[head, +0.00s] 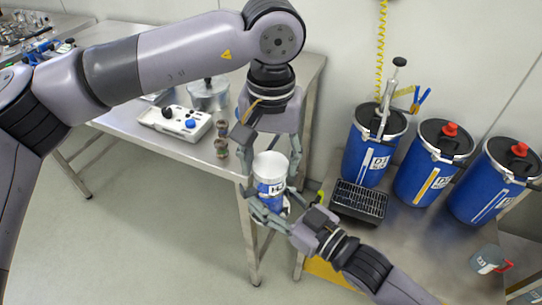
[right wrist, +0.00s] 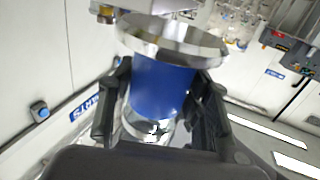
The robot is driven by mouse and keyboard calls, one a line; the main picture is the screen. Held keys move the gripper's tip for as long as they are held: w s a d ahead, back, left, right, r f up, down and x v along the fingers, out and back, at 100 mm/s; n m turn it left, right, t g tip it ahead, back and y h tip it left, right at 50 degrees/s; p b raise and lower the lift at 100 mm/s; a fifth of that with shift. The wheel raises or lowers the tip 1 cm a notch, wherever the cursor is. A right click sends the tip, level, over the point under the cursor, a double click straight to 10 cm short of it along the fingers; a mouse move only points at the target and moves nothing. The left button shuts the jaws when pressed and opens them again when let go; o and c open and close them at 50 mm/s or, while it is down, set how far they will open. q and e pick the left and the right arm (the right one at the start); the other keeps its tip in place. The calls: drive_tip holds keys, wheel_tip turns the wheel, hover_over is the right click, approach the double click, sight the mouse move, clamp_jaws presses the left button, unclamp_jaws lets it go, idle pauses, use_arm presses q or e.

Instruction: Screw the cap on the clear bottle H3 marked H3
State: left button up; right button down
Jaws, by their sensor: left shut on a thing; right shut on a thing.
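The clear bottle H3 (head: 270,190) has a blue band and a white label, partly covered by a finger. It is held in the air in front of the steel table's right end. A wide, pale round cap (head: 270,162) is at its top. My left gripper (head: 270,152) comes from above, shut on the cap. My right gripper (head: 268,212) comes from below right, shut on the bottle's lower body. In the right wrist view the bottle (right wrist: 160,85) is between the black fingers, below the wide shiny cap (right wrist: 172,40). Whether the thread is engaged cannot be seen.
Behind is a steel table (head: 185,148) with a white device (head: 182,122), a steel pot (head: 208,93) and small dark jars (head: 222,148). On the right are blue drums (head: 427,165), a black grate tray (head: 358,202) and a grey mug (head: 488,260). Floor is free at lower left.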

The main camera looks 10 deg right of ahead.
use_arm(q)
drive_tip(key=m, duration=0.4)
drive_tip(key=shift+a+m, duration=0.1)
drive_tip(key=shift+m, duration=0.2)
drive_tip(key=m, duration=0.4)
drive_tip(key=shift+w+m, duration=0.15)
drive_tip(key=shift+m, duration=0.25)
drive_tip(key=o, duration=0.7)
drive_tip(key=shift+o, duration=0.2)
drive_tip(key=shift+r, duration=2.25)
